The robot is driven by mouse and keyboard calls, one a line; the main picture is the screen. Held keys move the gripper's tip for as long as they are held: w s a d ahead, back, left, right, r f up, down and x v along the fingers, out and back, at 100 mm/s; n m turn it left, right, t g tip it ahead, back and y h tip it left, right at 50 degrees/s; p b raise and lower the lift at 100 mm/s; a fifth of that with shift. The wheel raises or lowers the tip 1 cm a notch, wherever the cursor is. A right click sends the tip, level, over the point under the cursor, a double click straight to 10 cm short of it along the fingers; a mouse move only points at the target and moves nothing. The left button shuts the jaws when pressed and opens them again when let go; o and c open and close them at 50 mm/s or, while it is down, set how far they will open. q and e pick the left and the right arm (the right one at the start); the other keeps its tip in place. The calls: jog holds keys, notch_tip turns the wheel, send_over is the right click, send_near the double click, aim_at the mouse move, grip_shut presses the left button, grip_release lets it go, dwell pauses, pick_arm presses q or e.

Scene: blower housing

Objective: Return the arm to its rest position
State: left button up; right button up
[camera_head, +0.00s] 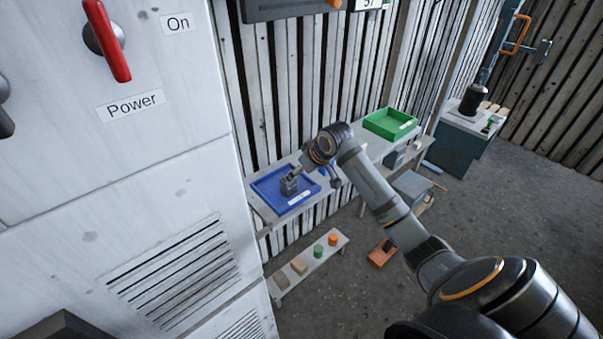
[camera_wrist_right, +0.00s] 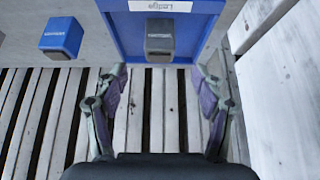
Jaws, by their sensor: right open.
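My right arm comes in from the right in the head view, with its gripper (camera_head: 298,171) above the blue tray (camera_head: 262,198). In the wrist view the right gripper (camera_wrist_right: 160,76) is open, with nothing between its fingers. A dark grey block (camera_head: 288,187) sits in the tray; the wrist view shows this block (camera_wrist_right: 160,42) just beyond the fingertips, apart from them. The tray (camera_wrist_right: 122,40) has a white label on its near edge. My left gripper is not in view.
A blue block (camera_wrist_right: 61,37) lies beside the tray on the grey shelf. A green tray (camera_head: 391,124) stands farther right. A low bench (camera_head: 315,266) holds several small parts. A white cabinet (camera_head: 110,180) with a red handle (camera_head: 108,40) fills the left. Open floor lies right.

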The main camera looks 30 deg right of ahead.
dwell(0.3)
jog(key=s+a+f+g, duration=0.1)
jog(key=s+a+f, duration=0.6)
jog(key=s+f, duration=0.25)
jog(key=s+a+f+g+h, duration=0.2)
jog(key=s+a, duration=0.1)
jog(key=s, duration=1.5)
notch_tip(320, 180, down, 28)
jog(key=s+d+m+g+b, duration=0.1)
jog(key=s+d+b, duration=0.1)
jog(key=s+d+f+g+b, duration=0.1)
jog(key=s+f, duration=1.7)
jog(key=shift+s+d+f+b, duration=0.2)
jog(key=shift+s+f+b, duration=0.1)
jog(key=shift+s+b, duration=0.1)
